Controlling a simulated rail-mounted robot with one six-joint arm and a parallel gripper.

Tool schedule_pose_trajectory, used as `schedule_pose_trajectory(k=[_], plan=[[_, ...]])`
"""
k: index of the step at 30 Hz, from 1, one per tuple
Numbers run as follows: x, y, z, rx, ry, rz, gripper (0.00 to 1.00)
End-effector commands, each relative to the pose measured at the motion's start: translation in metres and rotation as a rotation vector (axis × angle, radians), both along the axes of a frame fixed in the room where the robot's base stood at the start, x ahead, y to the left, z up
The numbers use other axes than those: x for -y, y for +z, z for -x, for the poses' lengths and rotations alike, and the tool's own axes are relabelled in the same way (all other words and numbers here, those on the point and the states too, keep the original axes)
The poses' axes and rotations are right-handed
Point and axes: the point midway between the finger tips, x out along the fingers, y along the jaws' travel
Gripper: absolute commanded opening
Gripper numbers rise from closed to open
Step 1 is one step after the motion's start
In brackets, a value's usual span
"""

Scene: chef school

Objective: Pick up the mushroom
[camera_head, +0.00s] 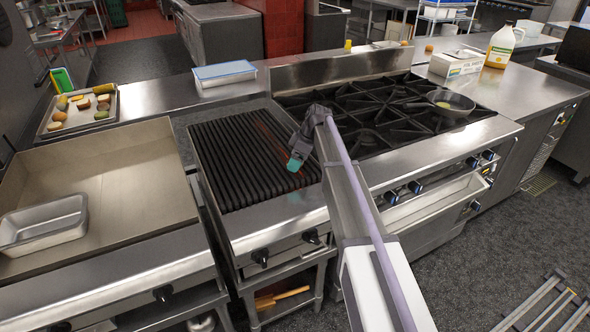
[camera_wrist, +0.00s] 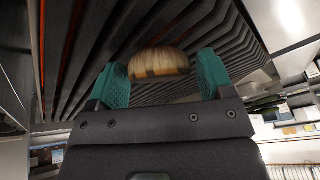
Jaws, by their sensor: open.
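My gripper (camera_head: 297,160) is low over the black ribbed grill (camera_head: 236,150), near its right side, with a teal fingertip showing. In the wrist view, my gripper (camera_wrist: 160,78) is open, with one teal finger on each side. A rounded, tan and brown piece, which looks like the mushroom (camera_wrist: 158,62), sits between the two fingertips, very near both. I cannot tell whether either finger touches it. Grill bars run behind it. In the head view the mushroom cannot be made out at the gripper.
A stove (camera_head: 365,112) with black grates adjoins the grill on the right, with a pan (camera_head: 447,104) on it. A tray (camera_head: 50,127) of food pieces is at the back left. A metal pan (camera_head: 42,228) lies on the flat griddle (camera_head: 120,180). A blue-lidded container (camera_head: 224,74) stands behind the grill.

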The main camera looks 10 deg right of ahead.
Motion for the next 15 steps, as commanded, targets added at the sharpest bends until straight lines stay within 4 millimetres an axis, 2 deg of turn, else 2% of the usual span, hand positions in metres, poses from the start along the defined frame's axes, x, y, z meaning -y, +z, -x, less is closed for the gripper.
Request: schedule_pose_trajectory(k=[2, 12, 15], plan=[[0.0001, 0.0012, -0.0001, 0.000, 0.000, 0.000, 0.73], [0.0001, 0.0013, -0.0001, 0.000, 0.000, 0.000, 0.40], [0.0001, 0.0013, -0.0001, 0.000, 0.000, 0.000, 0.34]])
